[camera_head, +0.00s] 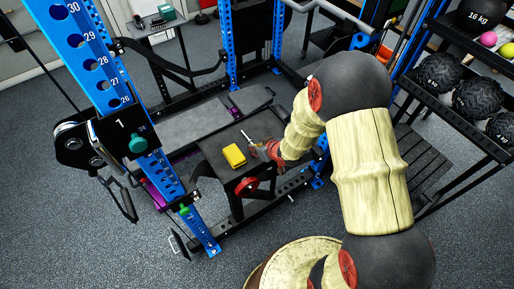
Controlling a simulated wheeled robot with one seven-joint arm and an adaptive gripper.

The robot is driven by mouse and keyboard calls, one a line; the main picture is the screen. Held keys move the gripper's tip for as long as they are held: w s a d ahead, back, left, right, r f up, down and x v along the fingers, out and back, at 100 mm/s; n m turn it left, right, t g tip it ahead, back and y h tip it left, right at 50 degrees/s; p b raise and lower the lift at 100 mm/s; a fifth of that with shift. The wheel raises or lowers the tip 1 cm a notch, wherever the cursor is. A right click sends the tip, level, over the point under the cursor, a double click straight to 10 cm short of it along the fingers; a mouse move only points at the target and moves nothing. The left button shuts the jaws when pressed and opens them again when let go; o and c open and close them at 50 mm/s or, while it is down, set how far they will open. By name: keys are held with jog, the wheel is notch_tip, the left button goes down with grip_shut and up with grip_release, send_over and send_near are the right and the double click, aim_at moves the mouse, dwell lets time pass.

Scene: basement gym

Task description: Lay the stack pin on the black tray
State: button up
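My gripper (254,143) reaches in from the right over a low black table (222,160). It is small in this view, and I cannot tell whether its fingers are open or shut, or whether they hold anything. A thin grey piece shows at its tip; I cannot tell if this is a finger or the stack pin. I cannot make out the stack pin for sure. No black tray stands out clearly; the dark flat top under my gripper shows no distinct rim.
A yellow block (234,156) lies on the black table, left of my gripper. A red round piece (246,186) is at its front edge. A dark bench (215,117) lies behind. A blue rack upright (92,62) stands left; a ball rack (459,112) stands right.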

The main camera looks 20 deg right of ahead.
jog(key=o, duration=0.4)
jog(key=shift+s+f, duration=0.25)
jog(key=shift+f, duration=0.15)
jog(key=shift+c, duration=0.2)
jog(key=shift+r, duration=0.1)
jog(key=shift+r+p, duration=0.25)
jog(key=shift+p, duration=0.05)
jog(key=s+d+r+m+h+p, duration=0.1)
jog(key=s+d+r, duration=0.25)
jog(key=r, duration=0.65)
jog(key=s+d+r+m+h+p, duration=0.15)
jog(key=s+r, duration=0.25)
jog(key=r, duration=0.6)
jog(key=s+d+r+h+p, duration=0.15)
jog(key=s+d+r, duration=0.25)
jog(key=r, duration=0.5)
jog(key=s+a+r+g, duration=0.1)
jog(key=s+a+r, duration=0.2)
jog(key=s+r, duration=0.2)
jog(key=s+a+r+m+g+y, duration=0.1)
jog(key=s+a+r, duration=0.2)
jog(key=s, duration=0.7)
jog(key=shift+s+a+r+g+b, duration=0.2)
jog(key=shift+s+r+g+b, duration=0.15)
jog(key=shift+r, duration=0.5)
